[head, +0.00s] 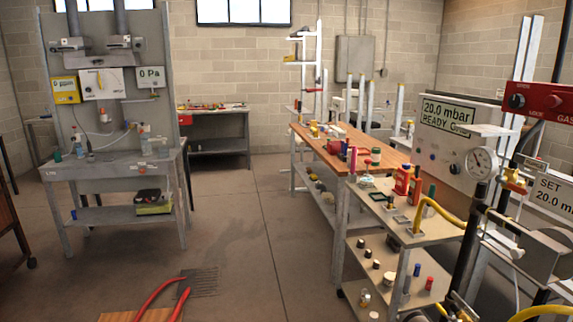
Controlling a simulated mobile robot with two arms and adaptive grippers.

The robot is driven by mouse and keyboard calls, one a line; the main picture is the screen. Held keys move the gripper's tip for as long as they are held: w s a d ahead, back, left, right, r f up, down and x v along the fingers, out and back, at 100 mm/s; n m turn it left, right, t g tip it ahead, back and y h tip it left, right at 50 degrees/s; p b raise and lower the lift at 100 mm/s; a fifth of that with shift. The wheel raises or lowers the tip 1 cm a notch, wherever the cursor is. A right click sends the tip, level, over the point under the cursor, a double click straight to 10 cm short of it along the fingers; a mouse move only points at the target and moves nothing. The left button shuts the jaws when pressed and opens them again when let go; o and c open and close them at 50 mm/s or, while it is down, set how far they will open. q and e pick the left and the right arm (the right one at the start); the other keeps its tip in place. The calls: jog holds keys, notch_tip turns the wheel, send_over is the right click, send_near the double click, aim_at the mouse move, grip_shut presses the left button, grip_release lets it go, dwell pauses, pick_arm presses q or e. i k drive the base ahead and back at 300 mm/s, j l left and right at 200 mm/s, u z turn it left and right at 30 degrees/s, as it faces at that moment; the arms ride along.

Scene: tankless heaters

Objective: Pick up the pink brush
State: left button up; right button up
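A small upright pink object (352,159) stands near the close end of the wood-topped bench, right of the picture's middle. It is the only clearly pink thing I see, and it is too small to tell whether it is the brush. A red item (337,147) and a green-topped item (375,157) are close to it. No other brush shape can be made out. Neither of my grippers shows in the head view, so I cannot see what they hold.
A shelf cart (440,230) crowded with bottles and fittings stands in front of the wooden bench (350,142). A gauge panel (465,152) rises at the right. A grey test stand (62,172) is at the left. The middle floor is clear.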

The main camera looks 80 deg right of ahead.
aim_at(355, 149)
jog(key=z, duration=2.2)
jog(key=i+l+z, duration=0.25)
jog(key=l, duration=0.2)
jog(key=i+l+z, duration=0.25)
jog(key=l, duration=0.15)
jog(key=i+l+z, duration=0.3)
jog(key=i+j, duration=0.35)
jog(key=i, duration=0.2)
jog(key=i+j+z, duration=0.1)
jog(key=i+j, duration=0.25)
jog(key=i, duration=0.2)
